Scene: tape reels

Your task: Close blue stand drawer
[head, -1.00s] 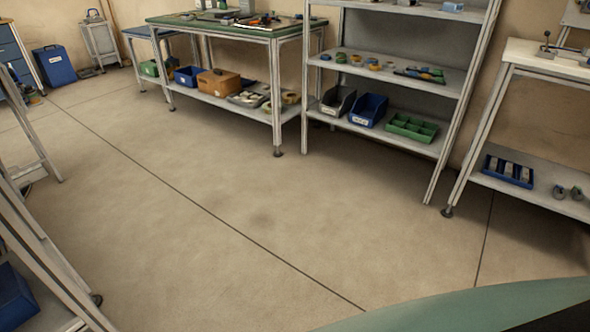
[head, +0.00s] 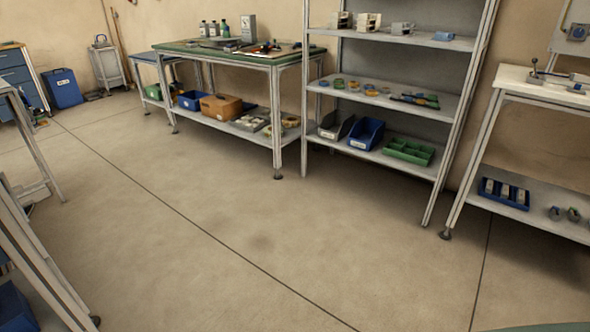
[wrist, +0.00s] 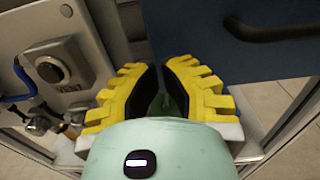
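In the wrist view a dark blue flat panel (wrist: 225,58) with a dark bar handle (wrist: 285,28) fills the upper right. I cannot tell how far it stands out or whether it is the stand's drawer. My gripper (wrist: 160,72), with yellow fingers and black pads, points towards the panel's left lower part. Its tips are close together with a thin gap, and I see nothing held between them. Contact with the panel is unclear. In the head view a blue drawer cabinet (head: 16,75) stands at the far left. My gripper is outside that view.
A grey unit with a vent knob (wrist: 62,72) stands left of my gripper. In the head view are a green-topped workbench (head: 225,58), an open shelf (head: 395,100), a white bench (head: 545,85) and a blue bin (head: 62,88). The middle floor (head: 250,235) is clear.

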